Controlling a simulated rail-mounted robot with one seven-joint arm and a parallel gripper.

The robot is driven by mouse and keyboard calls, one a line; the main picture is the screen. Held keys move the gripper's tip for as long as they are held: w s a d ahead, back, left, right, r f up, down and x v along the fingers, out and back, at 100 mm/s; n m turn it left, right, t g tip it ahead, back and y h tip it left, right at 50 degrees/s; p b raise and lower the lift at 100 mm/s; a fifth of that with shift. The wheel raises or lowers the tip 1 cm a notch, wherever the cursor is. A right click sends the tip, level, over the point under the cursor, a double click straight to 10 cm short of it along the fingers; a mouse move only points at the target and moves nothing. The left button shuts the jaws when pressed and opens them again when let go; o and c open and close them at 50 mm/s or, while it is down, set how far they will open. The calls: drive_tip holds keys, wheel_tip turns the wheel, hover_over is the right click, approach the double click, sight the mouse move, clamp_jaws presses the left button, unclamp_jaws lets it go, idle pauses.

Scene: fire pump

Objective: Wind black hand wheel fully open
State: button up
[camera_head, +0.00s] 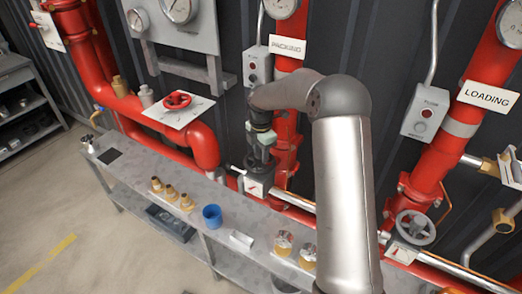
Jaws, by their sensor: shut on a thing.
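My gripper (259,160) is at the end of my arm, in the middle of the view, pointing down at a valve in front of the red pipe under the PACKING sign. It is shut on a dark part at the top of this valve, which appears to be the black hand wheel (257,172). The gripper hides most of the wheel, so its rim and turn cannot be made out. A white indicator plate (254,188) with a red mark sits just below it.
A red hand wheel (177,100) is at left on a white plate. A grey hand wheel (415,227) is at right below the LOADING sign (488,95). The bench (130,170) in front carries brass fittings (171,193), a blue cup (212,216) and jars (284,243).

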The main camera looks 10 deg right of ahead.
drive_tip(key=n, duration=0.1)
drive_tip(key=n+p, duration=0.1)
drive_tip(key=shift+r+n+p, duration=0.2)
drive_tip(key=shift+n+p, duration=0.1)
drive_tip(key=n+p, duration=0.1)
drive_tip(key=n, duration=0.2)
drive_tip(key=shift+w+a+n+p, duration=0.1)
drive_tip(key=shift+n+p, duration=0.2)
drive_tip(key=shift+f+n, duration=0.2)
drive_tip(key=shift+n, duration=0.8)
drive_tip(key=shift+n, duration=0.8)
drive_tip(key=n, duration=0.6)
drive_tip(key=shift+a, duration=0.2)
